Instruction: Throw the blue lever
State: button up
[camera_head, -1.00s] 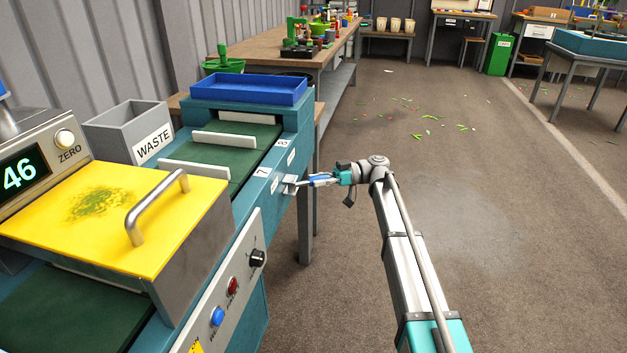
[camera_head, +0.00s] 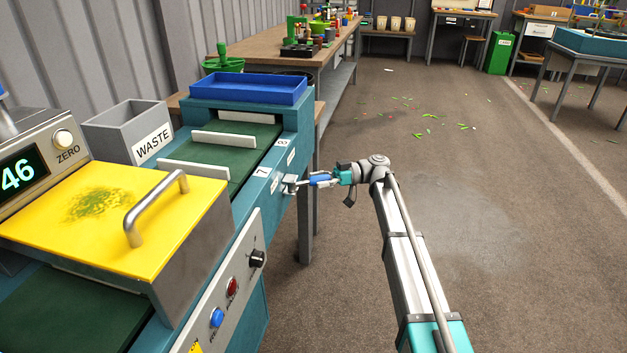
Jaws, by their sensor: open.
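The blue lever (camera_head: 319,180) sticks out from the side of the teal machine (camera_head: 237,232), near the labels 7 and 8. Its blue grip points right, towards my gripper, and a pale metal mount (camera_head: 290,184) joins it to the machine. My gripper (camera_head: 332,178) is open at the grip's right end. The fingers are small and partly merge with the grip in this view, so I cannot tell whether they touch it. My arm reaches in from the lower right.
The machine carries a yellow lid (camera_head: 110,215) with a metal handle, a blue tray (camera_head: 248,88) and a panel with a blue button (camera_head: 216,318), red button (camera_head: 232,286) and black knob (camera_head: 257,258). A grey waste bin (camera_head: 125,130) stands behind. The floor to the right is open.

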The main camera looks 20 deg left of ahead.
jog(key=shift+w, duration=0.1)
jog(key=v, duration=1.2)
jog(key=s+d+f+m+t+h+p, duration=0.1)
jog(key=s+d+f+m+t+h, duration=0.25)
jog(key=s+d+f+m, duration=0.45)
jog(key=s+d+f+m+t+h, duration=0.2)
jog(key=s+d+f+m+t, duration=0.3)
jog(key=d, duration=0.5)
jog(key=s+d+f+m+t+h+p, duration=0.15)
jog(key=s+d+m+h, duration=0.35)
jog(key=d, duration=0.5)
jog(key=s+d+f+m+t+h, duration=0.25)
jog(key=s+d+m, duration=0.35)
jog(key=d, duration=0.4)
notch_tip(320, 180, up, 38)
jog(key=p, duration=3.7)
jog(key=shift+r+g+h, duration=0.15)
jog(key=shift+g+h, duration=0.25)
jog(key=shift+g, duration=0.05)
